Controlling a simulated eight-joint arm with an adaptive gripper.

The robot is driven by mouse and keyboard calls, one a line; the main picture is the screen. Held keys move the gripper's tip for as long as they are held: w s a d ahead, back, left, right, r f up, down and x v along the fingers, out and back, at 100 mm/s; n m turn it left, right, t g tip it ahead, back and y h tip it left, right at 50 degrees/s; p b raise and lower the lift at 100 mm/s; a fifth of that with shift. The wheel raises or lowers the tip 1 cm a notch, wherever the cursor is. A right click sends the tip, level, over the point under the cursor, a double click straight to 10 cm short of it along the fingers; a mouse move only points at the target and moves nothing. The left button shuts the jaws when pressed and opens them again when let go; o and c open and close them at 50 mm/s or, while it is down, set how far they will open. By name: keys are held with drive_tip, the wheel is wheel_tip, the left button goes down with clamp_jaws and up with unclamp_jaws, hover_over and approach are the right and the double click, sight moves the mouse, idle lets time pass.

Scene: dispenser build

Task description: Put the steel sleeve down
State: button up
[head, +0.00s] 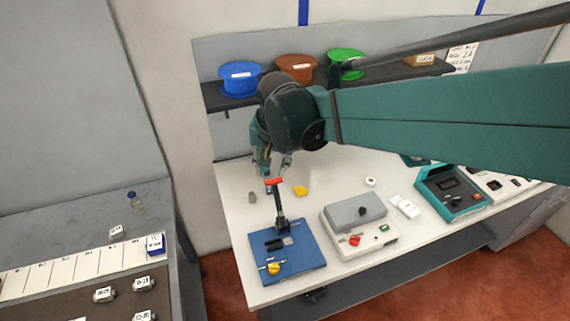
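My gripper (274,172) points down over the back left of the white table, just behind the red-ended lever (274,182) of a blue fixture. Its fingers look apart, but they are small and partly overlapped by the lever, so I cannot tell whether they hold anything. A small grey cylinder (252,197) stands on the table just left of the gripper, apart from it. It may be the steel sleeve, but it is too small to be sure. No other sleeve shows clearly.
The blue fixture plate (305,262) lies in front, with its black lever upright. A yellow piece (300,191) lies right of the gripper. A grey-topped box (358,218) and a teal device (452,192) stand further right. A shelf with spools (239,79) is behind.

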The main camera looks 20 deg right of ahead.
drive_tip(key=s+d+r+n+t, duration=0.1)
drive_tip(key=s+n, duration=0.2)
drive_tip(key=s, duration=0.5)
drive_tip(key=s+d+r+n+t, duration=0.1)
drive_tip(key=s+d+n+t, duration=0.1)
drive_tip(key=s, duration=0.6)
drive_tip(key=shift+d+r+n, duration=0.2)
drive_tip(key=shift+r+n, duration=0.1)
drive_tip(key=shift+n, duration=0.6)
wheel_tip(320, 180, down, 6)
drive_tip(key=b, duration=0.6)
drive_tip(key=shift+f, duration=0.2)
